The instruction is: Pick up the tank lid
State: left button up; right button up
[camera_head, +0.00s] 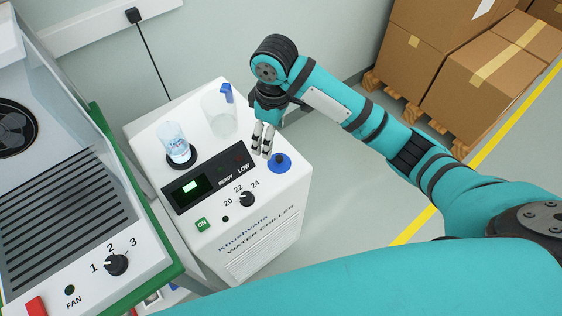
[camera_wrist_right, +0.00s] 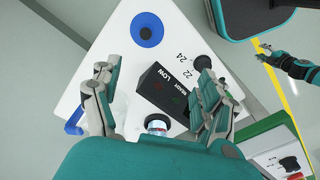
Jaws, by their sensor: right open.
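The tank lid (camera_head: 280,164), a blue disc with a dark round knob, sits on the white water chiller (camera_head: 262,208) at its right front corner. In the right wrist view the lid (camera_wrist_right: 152,21) lies near the top, beyond the fingertips. My right gripper (camera_head: 264,145) points down over the chiller's top, just left of the lid and apart from it. In the wrist view its fingers (camera_wrist_right: 158,85) are spread with nothing between them. My left gripper (camera_wrist_right: 263,51) shows small at the right of the wrist view, its fingers apart and empty.
A fan machine (camera_head: 60,200) borders the left. Cardboard boxes (camera_head: 470,75) are at the back right. The floor right of the chiller is clear.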

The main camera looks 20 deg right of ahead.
notch_tip(320, 180, up, 3)
jog(key=w+d, duration=0.1)
jog(key=d, duration=0.1)
send_over(279, 162)
jog(key=shift+h, duration=0.4)
notch_tip(279, 162, down, 12)
jog(key=shift+w+r+p, duration=0.1)
jog(key=shift+w+p, duration=0.05)
jog(key=shift+p, duration=0.25)
jog(key=shift+f+p, duration=0.4)
jog(key=shift+f, duration=2.35)
jog(key=c, duration=1.4)
grip_shut()
jog(key=shift+f, duration=0.15)
